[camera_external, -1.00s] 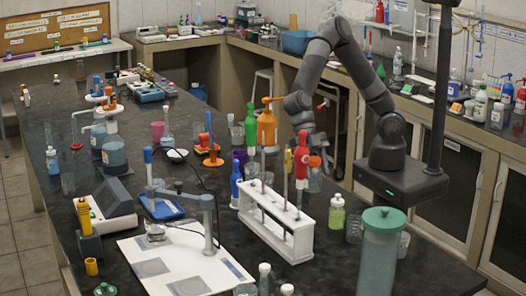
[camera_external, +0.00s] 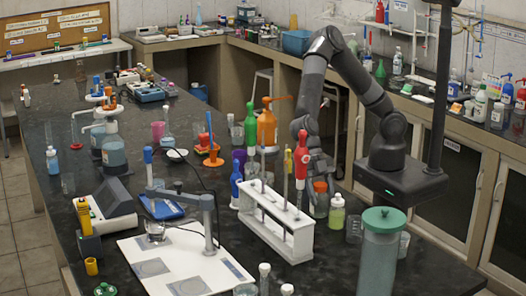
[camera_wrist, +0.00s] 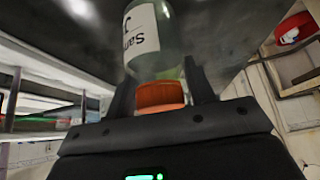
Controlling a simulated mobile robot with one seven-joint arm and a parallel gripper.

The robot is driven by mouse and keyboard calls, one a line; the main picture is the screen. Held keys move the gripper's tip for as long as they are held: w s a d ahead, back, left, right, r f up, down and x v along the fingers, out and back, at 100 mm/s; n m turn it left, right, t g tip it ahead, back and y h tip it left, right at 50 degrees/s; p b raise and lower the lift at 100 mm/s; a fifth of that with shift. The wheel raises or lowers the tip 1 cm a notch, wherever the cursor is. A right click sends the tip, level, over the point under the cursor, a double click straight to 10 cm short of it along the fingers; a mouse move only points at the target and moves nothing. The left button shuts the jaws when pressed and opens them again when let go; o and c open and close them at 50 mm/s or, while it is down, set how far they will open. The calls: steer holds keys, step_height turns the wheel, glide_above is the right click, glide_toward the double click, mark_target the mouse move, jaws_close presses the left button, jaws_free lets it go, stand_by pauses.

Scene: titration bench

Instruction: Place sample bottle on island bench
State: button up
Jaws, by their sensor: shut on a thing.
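The sample bottle (camera_external: 320,205) is a clear bottle with an orange cap and hangs upright below my gripper (camera_external: 319,172). In the wrist view the sample bottle (camera_wrist: 152,38) shows a white label starting "Sam", and my gripper (camera_wrist: 160,88) has its fingers on both sides of the orange cap, shut on it. The island bench (camera_external: 130,190) has a dark speckled top. The bottle is at its right side, just right of the white rack. I cannot tell whether its base touches the top.
The white rack (camera_external: 285,232) with a red-headed bottle or tube behind is close on the left. Clear beakers (camera_external: 354,229) and a large green-lidded jar (camera_external: 381,255) stand in front right.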

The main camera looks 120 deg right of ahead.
steer(key=shift+f, duration=0.1)
steer(key=o, duration=1.1)
steer(key=v, duration=1.2)
steer(key=s+d+r+m+t+h, duration=0.2)
steer(key=s+d+m, duration=0.6)
steer(key=s, duration=0.5)
steer(key=s+d+r+m+t+h, duration=0.3)
steer(key=s+d+r+m, duration=0.3)
steer(key=s+d+m, duration=0.3)
steer(key=shift+s+d+m+h, duration=0.3)
steer(key=shift+s+d+h, duration=0.5)
steer(key=shift+s+d, duration=1.3)
